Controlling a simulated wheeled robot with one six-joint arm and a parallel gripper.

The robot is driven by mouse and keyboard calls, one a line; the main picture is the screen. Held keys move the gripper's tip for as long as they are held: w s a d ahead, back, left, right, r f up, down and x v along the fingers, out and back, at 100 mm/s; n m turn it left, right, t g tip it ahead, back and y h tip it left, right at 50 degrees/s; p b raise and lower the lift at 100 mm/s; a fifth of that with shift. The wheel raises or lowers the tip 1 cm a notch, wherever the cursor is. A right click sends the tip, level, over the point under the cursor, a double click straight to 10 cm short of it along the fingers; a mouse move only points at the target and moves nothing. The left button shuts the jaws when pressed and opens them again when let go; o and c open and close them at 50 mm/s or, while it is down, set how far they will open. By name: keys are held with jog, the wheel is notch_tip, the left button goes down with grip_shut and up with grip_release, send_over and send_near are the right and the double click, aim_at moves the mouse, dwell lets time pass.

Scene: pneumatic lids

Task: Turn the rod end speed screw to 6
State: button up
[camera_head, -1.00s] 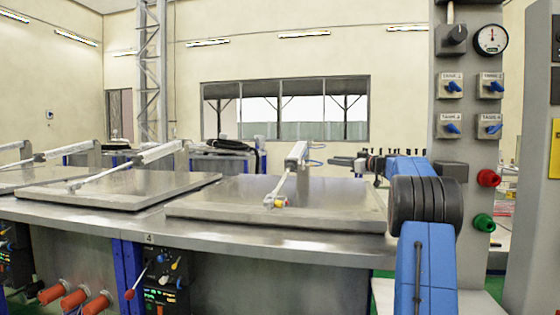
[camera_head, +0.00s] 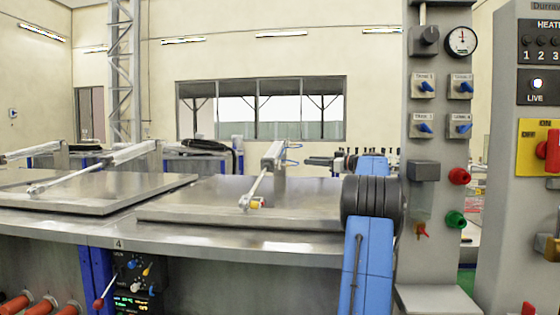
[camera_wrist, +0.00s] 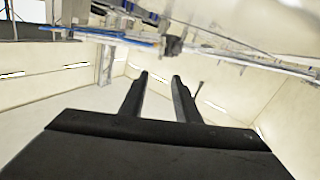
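The pneumatic cylinder (camera_head: 274,155) stands behind the flat metal lid (camera_head: 190,208) by station 4. Its pale rod slants down to the lid's middle, where a small yellow and red part (camera_head: 257,204) shows. I cannot make out the rod end speed screw or its scale. My blue arm with a black ringed joint rises at right of the lid and hides what is behind it. In the wrist view, the two dark fingers of my gripper (camera_wrist: 160,76) are apart with nothing between them. A grey fitting (camera_wrist: 173,46) shows beyond the fingertips; I cannot tell which part it is.
A grey post (camera_head: 432,140) with blue switches, a gauge and red and green knobs stands right of my arm. A control cabinet (camera_head: 505,200) stands at far right. Station 4's control panel (camera_head: 135,280) is below the bench edge. Another lid (camera_head: 95,190) lies to the left.

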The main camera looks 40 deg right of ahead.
aim_at(279, 158)
jog(key=x, duration=1.5)
jog(key=shift+w, duration=0.15)
grip_shut()
